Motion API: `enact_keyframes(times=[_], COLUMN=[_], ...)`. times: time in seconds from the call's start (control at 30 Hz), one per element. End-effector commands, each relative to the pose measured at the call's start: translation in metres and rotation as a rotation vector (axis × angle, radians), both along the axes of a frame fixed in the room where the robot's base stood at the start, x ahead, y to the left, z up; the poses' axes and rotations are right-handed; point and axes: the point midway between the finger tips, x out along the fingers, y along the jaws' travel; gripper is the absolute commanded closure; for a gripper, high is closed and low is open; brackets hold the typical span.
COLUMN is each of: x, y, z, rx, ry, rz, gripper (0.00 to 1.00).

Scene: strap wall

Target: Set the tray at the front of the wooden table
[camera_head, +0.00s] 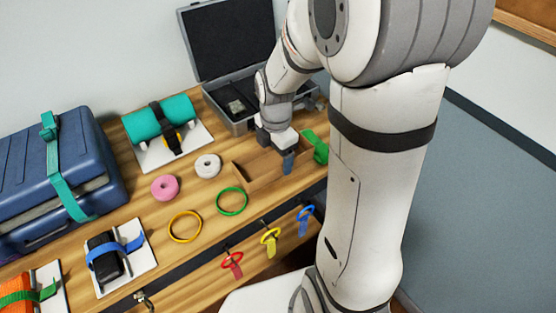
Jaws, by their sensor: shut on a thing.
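The tray (258,168), a shallow light-brown box, is on the wooden table (140,207), near its front edge at the right. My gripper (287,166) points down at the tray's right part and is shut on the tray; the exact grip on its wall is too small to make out. I cannot tell whether the tray touches the table top. My arm stands in front of the table's right end and hides part of it.
An open grey case (238,110) is behind the tray. A green strap (315,147) lies at the tray's right. Green (232,201) and yellow (185,226) rings, white (208,166) and pink (165,188) rolls lie left. Red, yellow and blue loops hang along the front.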

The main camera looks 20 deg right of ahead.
Motion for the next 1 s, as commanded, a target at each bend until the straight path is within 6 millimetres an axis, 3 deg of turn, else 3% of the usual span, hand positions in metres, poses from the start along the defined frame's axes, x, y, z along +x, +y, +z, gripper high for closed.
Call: enact_keyframes(times=[0.17,0.2,0.43,0.47,0.73,1.0], x=[-0.001,-0.001,-0.001,-0.001,-0.001,0.000], y=[0.001,0.001,0.002,0.002,0.002,0.002], z=[-0.027,-0.030,-0.034,-0.034,-0.033,-0.030], rx=[-0.001,0.000,0.000,0.000,0.000,0.000], ry=[0.005,0.003,0.002,0.003,0.002,0.000], rz=[0.003,0.003,0.003,0.004,0.004,0.004], gripper=[0.48,0.53,0.57,0.22,0.01,0.01])
